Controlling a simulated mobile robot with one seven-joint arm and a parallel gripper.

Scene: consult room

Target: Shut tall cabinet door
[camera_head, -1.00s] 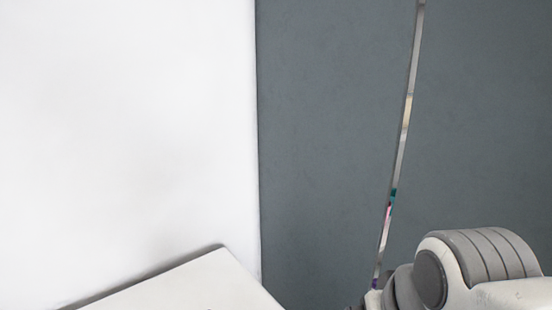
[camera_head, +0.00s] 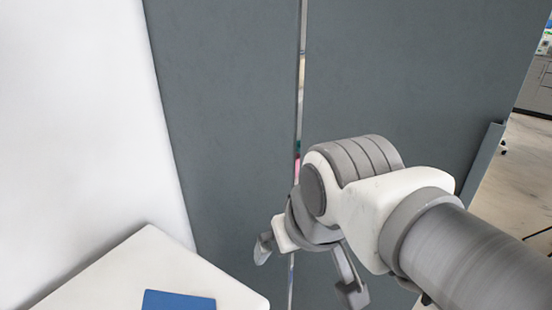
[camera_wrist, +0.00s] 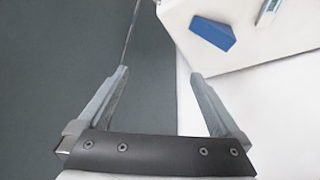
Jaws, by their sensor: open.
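The tall cabinet's dark grey front fills the middle of the head view, with a left panel (camera_head: 220,110) and a right panel (camera_head: 410,90). A narrow upright gap (camera_head: 301,80) between them shows slivers of pale and coloured things. The cabinet front (camera_wrist: 60,60) also fills the left of the wrist view, where the gap shows as a thin line. My gripper (camera_head: 307,270) is open and empty in front of the gap, low on the panels. In the wrist view my gripper (camera_wrist: 159,75) has its fingers spread with nothing between them. Contact with a panel cannot be told.
A white tabletop (camera_head: 120,270) with a blue object (camera_head: 178,300) on it stands at the lower left, close to my gripper. A white wall (camera_head: 70,110) rises behind it. Open floor (camera_head: 525,170) and grey drawers (camera_head: 535,85) show at the far right.

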